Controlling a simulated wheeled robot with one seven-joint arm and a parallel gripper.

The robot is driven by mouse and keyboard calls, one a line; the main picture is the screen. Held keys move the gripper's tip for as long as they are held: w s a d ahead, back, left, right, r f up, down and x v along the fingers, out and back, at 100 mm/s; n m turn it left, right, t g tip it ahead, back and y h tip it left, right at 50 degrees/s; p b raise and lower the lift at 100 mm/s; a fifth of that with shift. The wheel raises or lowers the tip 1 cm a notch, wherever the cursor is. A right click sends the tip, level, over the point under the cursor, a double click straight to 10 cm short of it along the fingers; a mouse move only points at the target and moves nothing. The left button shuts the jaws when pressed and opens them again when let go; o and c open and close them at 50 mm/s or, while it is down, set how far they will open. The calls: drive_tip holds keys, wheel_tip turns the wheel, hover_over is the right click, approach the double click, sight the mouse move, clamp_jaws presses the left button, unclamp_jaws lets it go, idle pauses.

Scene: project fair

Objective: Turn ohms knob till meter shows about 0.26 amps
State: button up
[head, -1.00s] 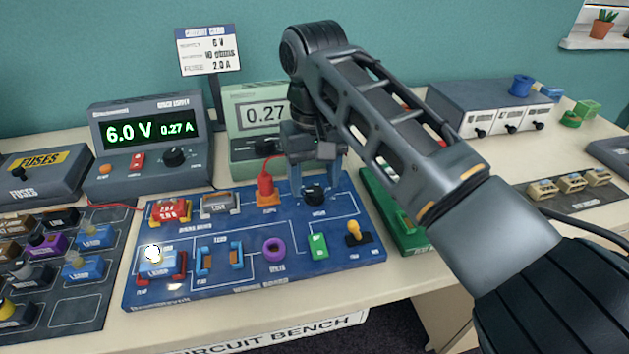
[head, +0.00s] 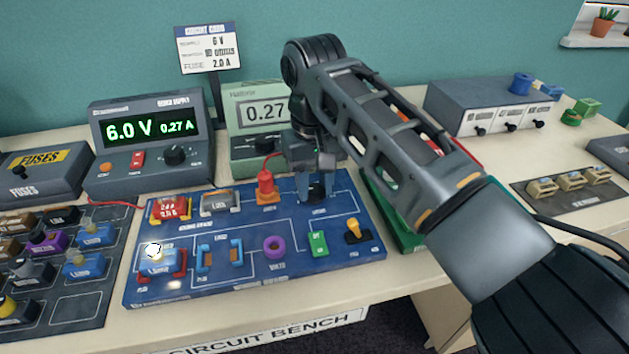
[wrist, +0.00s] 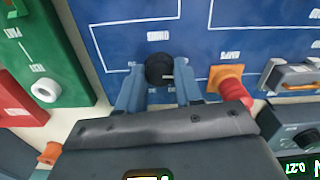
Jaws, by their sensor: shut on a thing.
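The black ohms knob (wrist: 159,69) is on the blue circuit board (head: 200,293), near its back right; its label shows in the wrist view. My gripper (head: 316,192) points down over the knob, and its two blue-grey fingers are shut on it, one on each side. In the head view the fingers and arm partly hide the knob. The green meter (head: 243,101) stands behind the board and reads 0.27, its right side hidden by my arm. The dark power supply (head: 141,164) reads 6.0 V and 0.27 A.
A red plug in an orange socket (head: 266,190) stands close left of my gripper. A green box (head: 397,235) lies close right of the board. A card sign (head: 208,48) stands behind. A tray of parts (head: 78,303) is at the left.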

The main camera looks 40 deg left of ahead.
sight(315, 188)
drive_tip(key=shift+c, duration=0.5)
drive_tip(key=shift+r+p, duration=0.15)
drive_tip(key=shift+p, duration=0.2)
drive_tip(key=shift+p, duration=0.6)
drive_tip(key=shift+m, duration=0.3)
drive_tip(key=o, duration=1)
drive_tip(key=shift+r+b, duration=0.35)
drive_tip(key=shift+r, duration=3.4)
